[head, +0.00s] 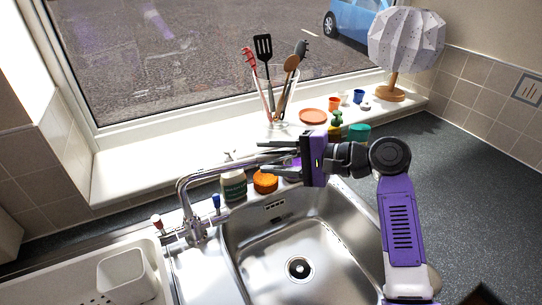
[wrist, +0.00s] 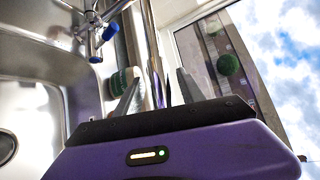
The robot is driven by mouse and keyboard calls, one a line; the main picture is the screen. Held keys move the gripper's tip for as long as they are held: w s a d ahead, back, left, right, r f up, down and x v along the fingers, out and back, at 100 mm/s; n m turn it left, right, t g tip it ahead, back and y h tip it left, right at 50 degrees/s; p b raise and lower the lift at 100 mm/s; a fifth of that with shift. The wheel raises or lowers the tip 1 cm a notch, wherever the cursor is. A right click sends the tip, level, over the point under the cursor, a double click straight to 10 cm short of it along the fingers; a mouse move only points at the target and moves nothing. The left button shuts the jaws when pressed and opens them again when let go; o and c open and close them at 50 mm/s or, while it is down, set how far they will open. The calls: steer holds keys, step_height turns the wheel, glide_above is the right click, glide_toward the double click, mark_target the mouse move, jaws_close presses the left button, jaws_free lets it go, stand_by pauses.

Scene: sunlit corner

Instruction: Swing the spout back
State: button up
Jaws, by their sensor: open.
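The chrome tap (head: 196,226) stands at the back of the sink, with a red-topped handle on its left and a blue-topped handle on its right. Its spout (head: 215,165) rises and runs right, along the back of the sink near the sill. My gripper (head: 264,156) is open at the spout's far end, one finger on each side of it in the picture. In the wrist view the spout (wrist: 150,45) runs down between the spread fingers of my gripper (wrist: 157,92). Whether either finger touches it I cannot tell. The spout's tip is partly hidden by my gripper.
A green-labelled jar (head: 233,186) and an orange sponge (head: 265,182) stand just behind the basin, below the spout. A utensil holder (head: 276,105), small cups and a lamp (head: 405,45) stand on the sill. The sink basin (head: 285,240) is empty; a white caddy (head: 127,277) sits left.

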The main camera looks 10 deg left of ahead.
steer(key=shift+d, duration=0.1)
steer(key=b+v, duration=0.1)
steer(key=v, duration=0.6)
steer(key=shift+s+d+r, duration=0.1)
steer(key=shift+d, duration=0.2)
